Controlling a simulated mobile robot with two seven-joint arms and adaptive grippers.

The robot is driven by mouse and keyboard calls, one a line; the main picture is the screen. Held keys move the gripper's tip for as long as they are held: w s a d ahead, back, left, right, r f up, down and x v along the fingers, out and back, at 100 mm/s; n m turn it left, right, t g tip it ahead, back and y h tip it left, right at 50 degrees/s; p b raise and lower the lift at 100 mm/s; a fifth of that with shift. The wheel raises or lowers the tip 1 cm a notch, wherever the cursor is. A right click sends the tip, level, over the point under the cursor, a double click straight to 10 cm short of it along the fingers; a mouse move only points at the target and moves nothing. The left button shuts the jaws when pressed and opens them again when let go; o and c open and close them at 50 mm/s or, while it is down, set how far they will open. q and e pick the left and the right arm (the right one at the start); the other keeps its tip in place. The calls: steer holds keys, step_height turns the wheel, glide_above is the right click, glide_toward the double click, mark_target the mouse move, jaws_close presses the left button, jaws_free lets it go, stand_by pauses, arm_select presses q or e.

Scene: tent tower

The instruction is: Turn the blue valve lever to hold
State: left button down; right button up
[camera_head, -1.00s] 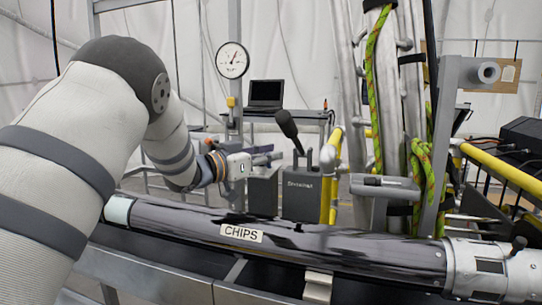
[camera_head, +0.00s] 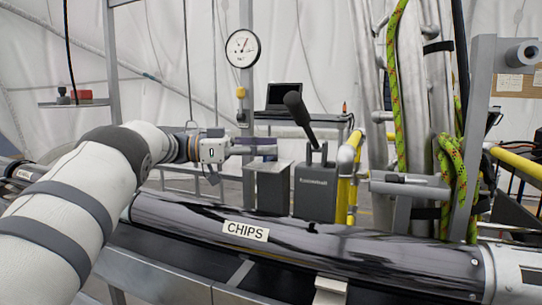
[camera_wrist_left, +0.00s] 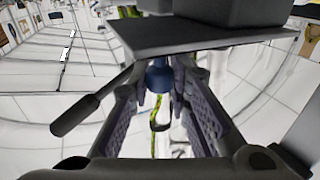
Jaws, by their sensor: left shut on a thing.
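My left gripper (camera_head: 257,147) reaches in from the left, just above a grey box (camera_head: 272,187). In the left wrist view its fingers (camera_wrist_left: 160,105) stand on either side of a blue piece (camera_wrist_left: 158,77), which I take for the blue valve lever, under a grey plate (camera_wrist_left: 200,36). The gripper is shut on it; the exact contact is partly hidden by the fingers. In the head view the blue piece cannot be made out. A black lever (camera_head: 299,115) leans up to the left from a second grey box (camera_head: 314,190). My right gripper is not in view.
A dark pipe labelled CHIPS (camera_head: 330,243) runs across the front. A round gauge (camera_head: 242,48) is mounted behind. A yellow post (camera_head: 347,190), a green rope (camera_head: 394,90) and metal tubes crowd the right. A laptop (camera_head: 290,97) sits farther back.

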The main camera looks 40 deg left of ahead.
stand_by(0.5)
arm_select(q)
steer(key=c, duration=1.5)
jaws_free()
steer(key=v, duration=0.7)
steer(key=shift+s+a, duration=0.1)
steer(key=shift+a, duration=0.15)
